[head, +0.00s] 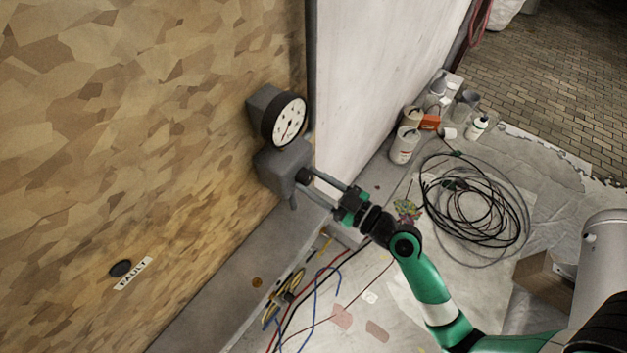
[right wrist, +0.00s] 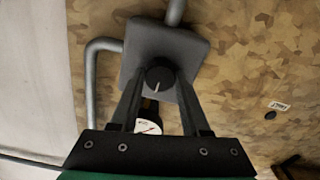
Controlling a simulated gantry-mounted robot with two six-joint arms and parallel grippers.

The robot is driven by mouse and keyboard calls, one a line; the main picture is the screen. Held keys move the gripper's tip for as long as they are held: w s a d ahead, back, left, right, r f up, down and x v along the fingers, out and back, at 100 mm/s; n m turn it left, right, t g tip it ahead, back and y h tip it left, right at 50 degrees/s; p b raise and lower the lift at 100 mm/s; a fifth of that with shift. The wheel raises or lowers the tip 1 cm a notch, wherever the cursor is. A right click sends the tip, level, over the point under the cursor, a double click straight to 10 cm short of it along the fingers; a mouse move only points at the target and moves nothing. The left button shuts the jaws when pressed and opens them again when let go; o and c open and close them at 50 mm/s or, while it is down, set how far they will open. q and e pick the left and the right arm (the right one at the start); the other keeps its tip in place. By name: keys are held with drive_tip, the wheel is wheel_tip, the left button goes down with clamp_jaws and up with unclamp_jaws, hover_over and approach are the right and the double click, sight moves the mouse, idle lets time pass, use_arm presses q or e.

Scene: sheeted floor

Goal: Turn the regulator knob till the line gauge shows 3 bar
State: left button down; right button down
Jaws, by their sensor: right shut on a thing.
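The line gauge (head: 290,118) is a round white dial with a dark rim on the board. Its red needle points downward in the head view; the numbers are too small to read. The grey regulator body (head: 278,160) sits just below it. The dark regulator knob (right wrist: 159,76) bears a pale line and faces the right wrist camera. My right gripper (head: 308,178) is shut on the knob, one finger on each side. Part of the gauge face (right wrist: 147,127) shows between the fingers in the right wrist view. My left gripper is not in view.
A label reading FAULT (head: 133,273) and a dark round button (head: 120,268) are low on the board. Coiled black cable (head: 470,205), white tubs (head: 404,146) and bottles lie on the sheeted floor. Loose coloured wires (head: 310,300) run below my right arm.

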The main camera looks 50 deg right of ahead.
drive_tip(key=shift+m, duration=1.5)
drive_tip(key=m, duration=0.3)
drive_tip(key=shift+r+m, duration=0.1)
drive_tip(key=shift+m, duration=0.2)
drive_tip(key=m+p, duration=0.1)
drive_tip(key=m, duration=0.2)
drive_tip(key=shift+m, duration=0.3)
drive_tip(key=shift+m+p, duration=0.5)
drive_tip(key=shift+m, duration=1.3)
drive_tip(key=shift+c, duration=1.9)
unclamp_jaws()
